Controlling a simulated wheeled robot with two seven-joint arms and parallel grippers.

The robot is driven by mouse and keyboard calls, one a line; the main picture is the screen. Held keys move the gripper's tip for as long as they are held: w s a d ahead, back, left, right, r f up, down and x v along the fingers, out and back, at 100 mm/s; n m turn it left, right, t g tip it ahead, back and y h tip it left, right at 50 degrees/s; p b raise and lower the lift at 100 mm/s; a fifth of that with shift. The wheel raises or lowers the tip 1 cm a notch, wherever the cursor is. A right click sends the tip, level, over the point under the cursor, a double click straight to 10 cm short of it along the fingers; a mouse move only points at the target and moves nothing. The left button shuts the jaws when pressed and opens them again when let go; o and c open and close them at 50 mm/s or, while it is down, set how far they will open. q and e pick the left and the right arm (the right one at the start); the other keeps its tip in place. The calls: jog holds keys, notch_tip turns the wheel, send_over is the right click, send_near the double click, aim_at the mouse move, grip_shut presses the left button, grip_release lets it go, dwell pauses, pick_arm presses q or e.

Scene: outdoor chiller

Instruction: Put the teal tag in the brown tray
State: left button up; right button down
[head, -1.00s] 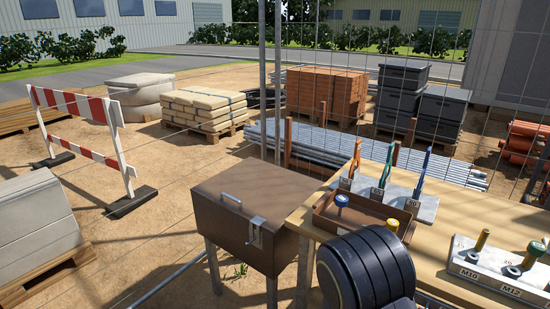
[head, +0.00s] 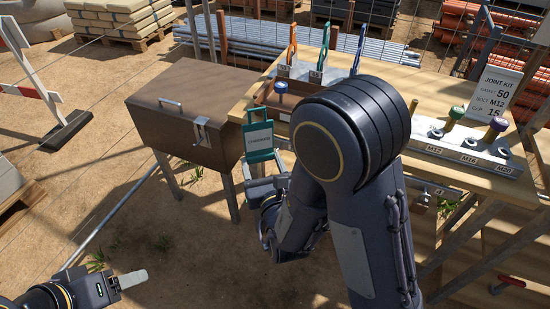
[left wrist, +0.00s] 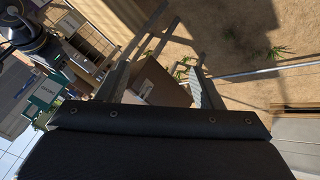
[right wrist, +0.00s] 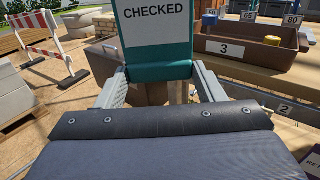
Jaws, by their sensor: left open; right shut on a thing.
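The teal tag (head: 259,141), a flat plate with a white CHECKED label, is held upright in front of the bench. My right gripper (head: 266,182) is shut on its lower part. The tag fills the top middle of the right wrist view (right wrist: 155,30) and also shows in the left wrist view (left wrist: 45,92). The brown tray (head: 262,97) is on the bench behind the tag, partly hidden by my right arm. In the right wrist view the tray (right wrist: 275,58) has a 3 label and lies right of the tag. My left gripper (head: 132,279) is open and empty, low at the left.
A brown lidded box (head: 165,120) on legs stands left of the bench (head: 470,170). Upright tools in a grey rack (head: 300,70) stand behind the tray. A rack of bolts (head: 470,150) and a JOINT KIT sign (head: 495,92) are at the right. Wire mesh rises behind.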

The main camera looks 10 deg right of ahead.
pick_arm(q)
jog(key=shift+o, duration=1.8)
jog(key=shift+w+r, duration=0.15)
jog(key=shift+r, duration=0.05)
jog(key=shift+o, duration=1.4)
jog(key=w+r+m+g, duration=0.1)
jog(key=w+r+m, duration=0.1)
jog(key=w+r, duration=0.8)
jog(key=shift+w+a+r, duration=0.2)
jog(key=shift+w+a, duration=0.1)
jog(key=shift+w, duration=0.3)
jog(key=w+d+r+m+g, duration=0.1)
jog(key=w+d+r, duration=0.4)
jog(key=w, duration=0.4)
jog(key=w+d+r+m+y, duration=0.1)
jog(key=w+d+r, duration=0.2)
jog(key=w+d, duration=0.35)
jog(key=w+d+r+m+y, duration=0.1)
jog(key=w+d+r+y, duration=0.15)
jog(key=d, duration=0.75)
jog(key=x, duration=1.2)
jog(key=shift+d+h, duration=0.3)
jog(key=shift+h, duration=0.15)
pick_arm(e)
jog(key=w+a+m+g+h, duration=0.1)
jog(key=w+a+m+h, duration=0.3)
jog(key=w+a+h, duration=0.2)
jog(key=w+a, duration=0.2)
jog(key=a, duration=0.1)
jog(key=shift+h, duration=0.3)
